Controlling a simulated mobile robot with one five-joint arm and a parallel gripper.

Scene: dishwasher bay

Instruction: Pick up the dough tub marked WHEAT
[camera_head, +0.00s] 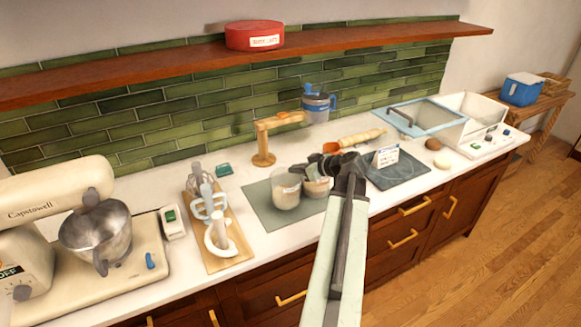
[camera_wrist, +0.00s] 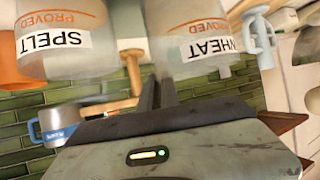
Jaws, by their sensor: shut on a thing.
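The tub marked WHEAT (camera_wrist: 198,45) is large at the top right of the centre in the wrist view, its label partly cut. In the head view the clear tub with pale contents (camera_head: 286,192) at the left of the pair appears to be it. My gripper (camera_head: 302,168) reaches in from the right at its rim. In the wrist view the dark fingers (camera_wrist: 162,88) are close together and overlap the WHEAT tub's near left edge; they are shut on it. The exact contact is hidden. A tub marked SPELT (camera_wrist: 65,45) stands beside it, apart from the fingers.
A wooden stand (camera_head: 263,145) holds a blue-handled jug (camera_head: 319,106) behind the tubs. A board with whisk and hook tools (camera_head: 228,262) is at the left, beyond it a mixer (camera_head: 95,225). A rolling pin (camera_head: 362,138) and small card (camera_head: 386,157) are at the right.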

